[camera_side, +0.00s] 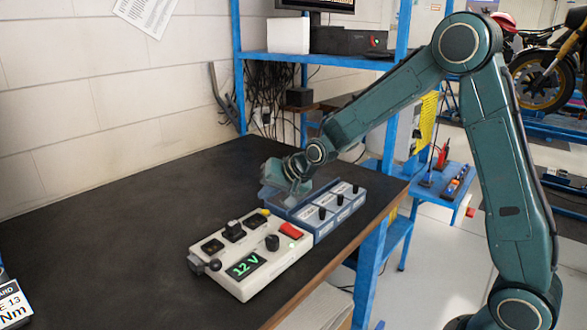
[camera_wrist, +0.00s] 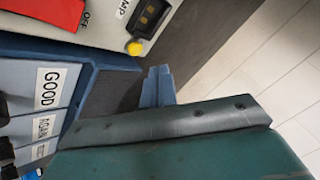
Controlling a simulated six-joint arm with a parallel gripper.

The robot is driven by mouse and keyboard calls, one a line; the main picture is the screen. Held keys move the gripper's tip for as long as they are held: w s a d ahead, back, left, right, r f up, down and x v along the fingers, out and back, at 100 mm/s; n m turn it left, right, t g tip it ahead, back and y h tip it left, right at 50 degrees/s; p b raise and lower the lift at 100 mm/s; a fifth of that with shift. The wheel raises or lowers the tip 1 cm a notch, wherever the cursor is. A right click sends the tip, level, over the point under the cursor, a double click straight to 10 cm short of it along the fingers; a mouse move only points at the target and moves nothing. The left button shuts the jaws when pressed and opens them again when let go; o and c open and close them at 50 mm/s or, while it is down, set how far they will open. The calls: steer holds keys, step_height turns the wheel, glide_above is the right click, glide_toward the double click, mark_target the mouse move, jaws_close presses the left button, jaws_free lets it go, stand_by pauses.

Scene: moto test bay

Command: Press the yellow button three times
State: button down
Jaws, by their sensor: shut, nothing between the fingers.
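The yellow button (camera_side: 264,211) is on the far edge of a white control box (camera_side: 246,283), near the blue tray. In the wrist view the yellow button (camera_wrist: 135,47) shows at the top, on the box's corner beside a small socket. My gripper (camera_side: 287,187) is over the back of the blue tray, behind the box. In the wrist view my gripper (camera_wrist: 158,84) has its blue fingers together and empty. The fingertips appear a short way from the button and apart from it. Their exact height is hard to tell.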

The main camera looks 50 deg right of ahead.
steer(key=shift+f, duration=0.95)
steer(key=shift+f, duration=0.8)
stand_by(2.6)
steer(key=shift+r, duration=0.8)
steer(key=shift+r, duration=0.15)
steer(key=shift+r, duration=2.4)
